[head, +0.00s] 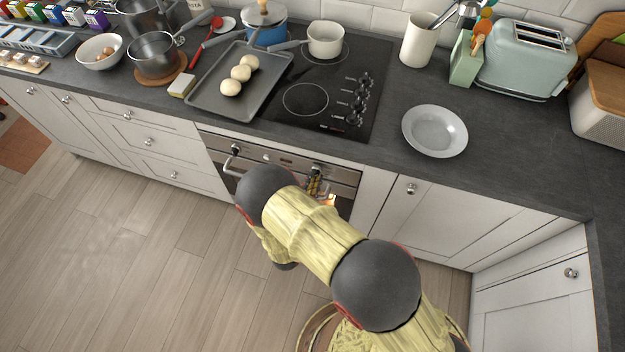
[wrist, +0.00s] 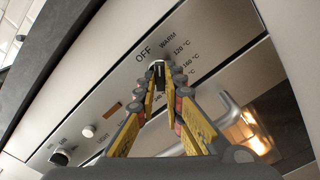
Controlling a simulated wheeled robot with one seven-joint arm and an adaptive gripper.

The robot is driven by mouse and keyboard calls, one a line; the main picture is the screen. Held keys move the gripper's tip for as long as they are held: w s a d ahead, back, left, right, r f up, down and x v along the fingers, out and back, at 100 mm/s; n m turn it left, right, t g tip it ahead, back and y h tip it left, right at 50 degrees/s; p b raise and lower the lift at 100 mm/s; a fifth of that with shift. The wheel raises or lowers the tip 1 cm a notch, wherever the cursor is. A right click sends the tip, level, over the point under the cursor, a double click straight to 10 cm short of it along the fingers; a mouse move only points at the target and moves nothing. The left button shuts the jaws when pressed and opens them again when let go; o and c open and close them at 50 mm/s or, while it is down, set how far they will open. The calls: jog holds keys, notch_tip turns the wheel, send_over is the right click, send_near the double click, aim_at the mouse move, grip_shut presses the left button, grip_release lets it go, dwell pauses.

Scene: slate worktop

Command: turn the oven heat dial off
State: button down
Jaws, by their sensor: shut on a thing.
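The oven heat dial (wrist: 157,66) is on the steel control panel, mostly hidden between my fingertips in the wrist view. Printed marks around it read OFF, WARM, 120 °C and further temperatures. I cannot tell which mark it points at. My gripper (wrist: 159,78) has its yellow-and-grey fingers closed on the dial from both sides. In the head view my gripper (head: 315,183) is at the right part of the oven front (head: 270,158), largely behind my own arm.
A second dark knob (wrist: 62,157) and a pale light button (wrist: 88,131) sit on the same panel. The oven handle (wrist: 228,108) runs close beside my fingers, and a warm glow shows in the oven window (wrist: 250,132). A plate (head: 434,131) lies on the worktop above.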

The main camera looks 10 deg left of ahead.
jog(key=shift+n, duration=0.4)
jog(key=n, duration=0.3)
jog(key=shift+n, duration=0.3)
jog(key=shift+n+p, duration=0.3)
jog(key=shift+n, duration=1.4)
jog(key=c, duration=1.9)
grip_release()
jog(key=shift+s, duration=0.1)
